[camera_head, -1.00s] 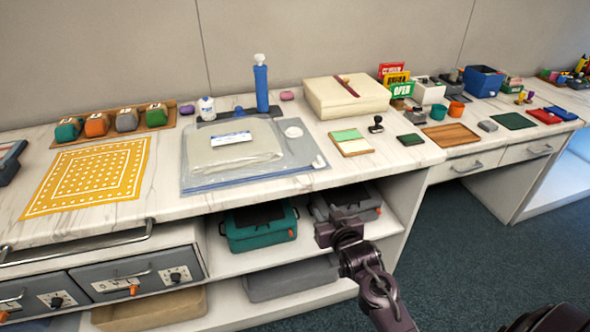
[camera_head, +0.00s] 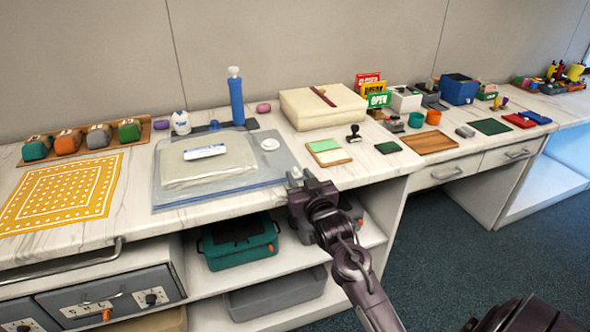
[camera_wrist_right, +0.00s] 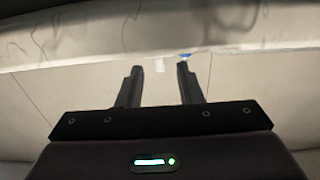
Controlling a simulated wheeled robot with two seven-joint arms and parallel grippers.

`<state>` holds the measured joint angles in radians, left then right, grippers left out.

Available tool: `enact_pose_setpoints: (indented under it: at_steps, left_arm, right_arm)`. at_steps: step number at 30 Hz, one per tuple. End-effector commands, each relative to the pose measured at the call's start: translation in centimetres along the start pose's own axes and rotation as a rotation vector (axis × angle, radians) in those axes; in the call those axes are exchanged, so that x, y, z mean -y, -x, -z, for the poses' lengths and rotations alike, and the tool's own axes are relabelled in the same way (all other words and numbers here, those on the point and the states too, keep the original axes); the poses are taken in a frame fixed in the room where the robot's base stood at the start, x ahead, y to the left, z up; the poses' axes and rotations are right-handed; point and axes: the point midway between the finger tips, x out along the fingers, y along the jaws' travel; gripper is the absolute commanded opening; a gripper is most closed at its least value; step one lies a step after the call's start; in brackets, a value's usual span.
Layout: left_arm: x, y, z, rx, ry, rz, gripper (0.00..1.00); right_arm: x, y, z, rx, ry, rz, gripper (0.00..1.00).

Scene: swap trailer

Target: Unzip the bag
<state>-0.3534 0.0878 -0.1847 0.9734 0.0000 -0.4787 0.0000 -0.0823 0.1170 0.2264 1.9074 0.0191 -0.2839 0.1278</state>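The bag (camera_head: 170,195) is a clear, flat bag with a blue-edged border, lying on the marble counter. A small pale piece, apparently the zip slider (camera_head: 295,173), shows at the bag's right front corner. My right gripper (camera_head: 306,184) is at the counter's front edge by this piece; contact cannot be told. In the right wrist view its two fingers (camera_wrist_right: 158,82) are apart with nothing between them. My left gripper is out of view.
A blue pump (camera_head: 236,100) stands behind the bag. A beige box (camera_head: 322,108) and a notepad (camera_head: 328,152) lie to the right, a yellow cloth (camera_head: 62,192) to the left. Below the counter, a shelf holds a teal case (camera_head: 240,243).

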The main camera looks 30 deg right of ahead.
Motion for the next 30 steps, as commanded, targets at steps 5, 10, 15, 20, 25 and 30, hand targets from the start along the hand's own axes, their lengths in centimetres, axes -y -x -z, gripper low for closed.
enact_pose_setpoints:
  at_steps: [5,10,15,20,25,30]
  left_arm:
    - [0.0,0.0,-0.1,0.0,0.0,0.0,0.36]
    - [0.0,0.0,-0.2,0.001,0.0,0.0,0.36]
    - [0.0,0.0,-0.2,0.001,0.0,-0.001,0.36]
    - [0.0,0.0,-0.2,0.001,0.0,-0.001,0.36]
    - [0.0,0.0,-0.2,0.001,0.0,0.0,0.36]
    - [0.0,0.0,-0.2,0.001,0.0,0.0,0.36]
  right_arm:
    - [0.0,-2.6,0.1,-0.001,0.001,0.0,0.33]
    - [0.0,-3.7,0.1,-0.001,0.001,0.0,0.33]
    - [0.0,-3.8,0.0,0.0,0.001,0.001,0.33]
    - [0.0,-3.8,0.0,0.0,0.001,0.001,0.24]
    - [0.0,-3.8,0.0,0.0,0.001,0.001,0.01]
    - [0.0,-3.8,0.0,0.001,0.001,0.001,0.0]
